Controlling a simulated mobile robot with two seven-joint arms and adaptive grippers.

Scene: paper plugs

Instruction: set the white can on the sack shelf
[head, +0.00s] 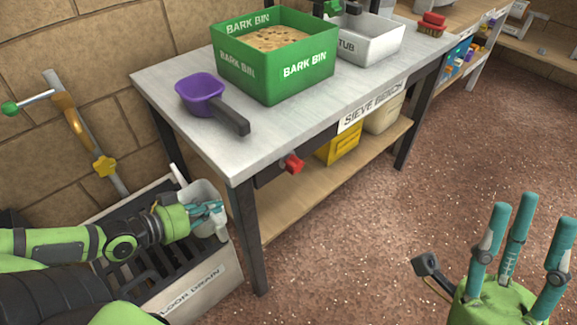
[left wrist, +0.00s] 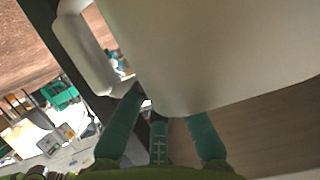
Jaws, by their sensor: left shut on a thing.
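The white can (head: 208,190) is at my left gripper, above the floor drain and beside the sieve bench's near-left leg. My left gripper (head: 207,212) is shut on it. In the left wrist view, the can's pale body (left wrist: 220,50) fills the top, its looped handle (left wrist: 85,52) shows at the left, and my left fingers (left wrist: 160,135) are against its lower edge. My right gripper (head: 523,215) is open and empty, fingers up, above the floor at the lower right. No label reading sack shelf is legible; the bench's wooden lower shelf (head: 285,212) shows.
The sieve bench (head: 175,75) carries a green bark bin (head: 275,65), a white tub (head: 372,42) and a purple scoop (head: 202,92). A yellow box (head: 340,145) and beige bin (head: 383,115) sit on its lower shelf. A red knob (head: 293,164) juts out.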

